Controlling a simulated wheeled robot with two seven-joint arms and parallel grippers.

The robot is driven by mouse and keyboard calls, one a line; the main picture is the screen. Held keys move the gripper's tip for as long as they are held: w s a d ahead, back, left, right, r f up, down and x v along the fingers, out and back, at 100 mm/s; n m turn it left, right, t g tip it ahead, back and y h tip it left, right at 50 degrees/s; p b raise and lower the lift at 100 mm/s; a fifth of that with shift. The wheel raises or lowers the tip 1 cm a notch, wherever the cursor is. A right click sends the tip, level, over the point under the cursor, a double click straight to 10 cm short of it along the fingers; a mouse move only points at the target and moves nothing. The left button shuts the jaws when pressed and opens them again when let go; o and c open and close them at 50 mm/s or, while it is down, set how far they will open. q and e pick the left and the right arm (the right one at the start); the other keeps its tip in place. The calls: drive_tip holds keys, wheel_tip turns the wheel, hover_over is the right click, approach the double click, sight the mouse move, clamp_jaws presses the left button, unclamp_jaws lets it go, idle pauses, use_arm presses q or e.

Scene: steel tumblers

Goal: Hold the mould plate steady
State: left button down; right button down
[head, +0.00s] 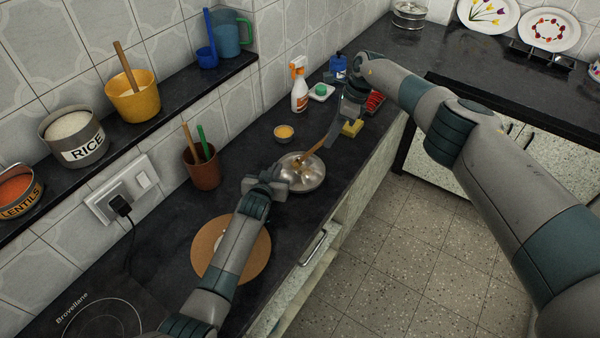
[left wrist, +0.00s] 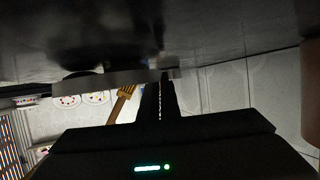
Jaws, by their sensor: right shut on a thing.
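The mould plate looks to be the round, shiny steel dish (head: 311,182) on the dark counter. It also shows edge-on as a grey strip in the left wrist view (left wrist: 100,81). My left gripper (head: 276,183) is at the dish's left edge. In the left wrist view its two dark fingers (left wrist: 160,88) are together, with only a thin line between them, and their tips meet the dish's rim; exact contact is unclear. My right gripper (head: 340,122) is shut on a wooden utensil (head: 314,149), which slants down to the dish. Its lower end is hard to make out.
A round wooden board (head: 255,257) lies left of the dish, partly under my left arm. A small yellow-filled bowl (head: 284,133), a spray bottle (head: 299,88), a yellow sponge (head: 352,128) and a utensil pot (head: 203,170) stand around. The counter's front edge is close to the dish.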

drive_tip(key=shift+r, duration=3.5)
drive_tip(key=shift+a, duration=0.1)
drive_tip(key=shift+s+a, duration=0.6)
drive_tip(key=shift+a, duration=0.3)
drive_tip(key=shift+s+a, duration=0.55)
drive_tip(key=shift+a, duration=0.3)
drive_tip(key=shift+f, duration=0.2)
drive_tip(key=shift+f, duration=2.5)
drive_tip(key=shift+f, duration=0.15)
drive_tip(key=shift+s, duration=0.1)
